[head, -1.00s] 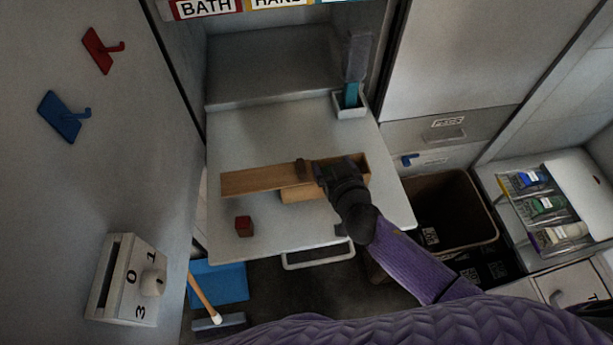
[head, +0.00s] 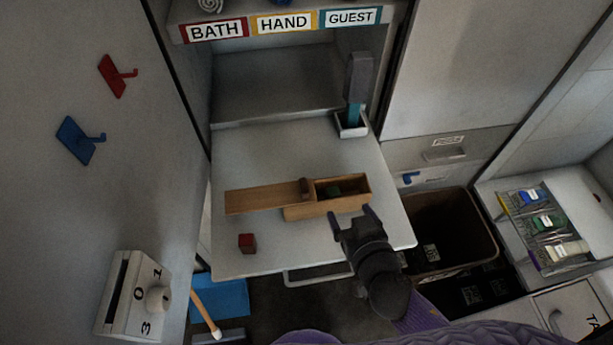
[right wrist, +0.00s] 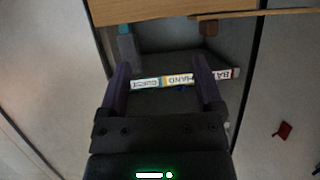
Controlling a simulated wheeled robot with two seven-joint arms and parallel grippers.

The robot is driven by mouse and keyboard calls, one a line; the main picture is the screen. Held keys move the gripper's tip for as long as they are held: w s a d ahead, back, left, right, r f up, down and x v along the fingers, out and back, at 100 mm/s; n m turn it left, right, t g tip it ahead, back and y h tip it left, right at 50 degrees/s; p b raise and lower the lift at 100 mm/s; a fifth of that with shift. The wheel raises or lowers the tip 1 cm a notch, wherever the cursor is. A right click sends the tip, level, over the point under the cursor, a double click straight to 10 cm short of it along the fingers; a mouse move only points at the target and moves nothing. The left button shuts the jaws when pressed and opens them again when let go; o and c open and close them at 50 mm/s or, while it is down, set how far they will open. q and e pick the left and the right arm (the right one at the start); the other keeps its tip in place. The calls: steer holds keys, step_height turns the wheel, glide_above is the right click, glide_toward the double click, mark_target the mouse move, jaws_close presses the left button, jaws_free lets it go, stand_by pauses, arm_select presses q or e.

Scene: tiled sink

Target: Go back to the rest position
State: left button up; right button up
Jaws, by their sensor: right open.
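My right gripper (head: 354,219) is open and empty in the head view, just in front of the right end of a wooden box (head: 300,212). The box's sliding lid (head: 262,198) sticks out to the left, and a dark green item (head: 333,191) shows inside the open part. In the right wrist view my right gripper (right wrist: 163,85) has its two purple fingers spread with nothing between them. My left gripper is not in view.
A red cube (head: 247,243) lies on the grey counter (head: 290,150). A holder (head: 351,125) with a brush stands at the back right. A bin (head: 450,230) and a drawer of tubes (head: 545,225) are to the right. A dial box (head: 132,295) is at left.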

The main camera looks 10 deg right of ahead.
steer(key=s+d+r+g+h, duration=0.1)
steer(key=s+d+r+g, duration=0.1)
steer(key=s+g, duration=0.95)
steer(key=s+f+n+b, duration=0.1)
steer(key=s+f+b, duration=0.1)
steer(key=f, duration=1)
steer(key=s+f+b, duration=0.3)
steer(key=f, duration=1)
arm_select(q)
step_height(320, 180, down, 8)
steer(key=b, duration=0.3)
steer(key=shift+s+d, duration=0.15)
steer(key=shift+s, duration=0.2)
arm_select(e)
steer(key=s+d+f+g, duration=0.1)
steer(key=s+d+f, duration=0.2)
steer(key=s+f, duration=0.9)
steer(key=shift+s+d+h, duration=0.2)
steer(key=shift+d+h, duration=0.1)
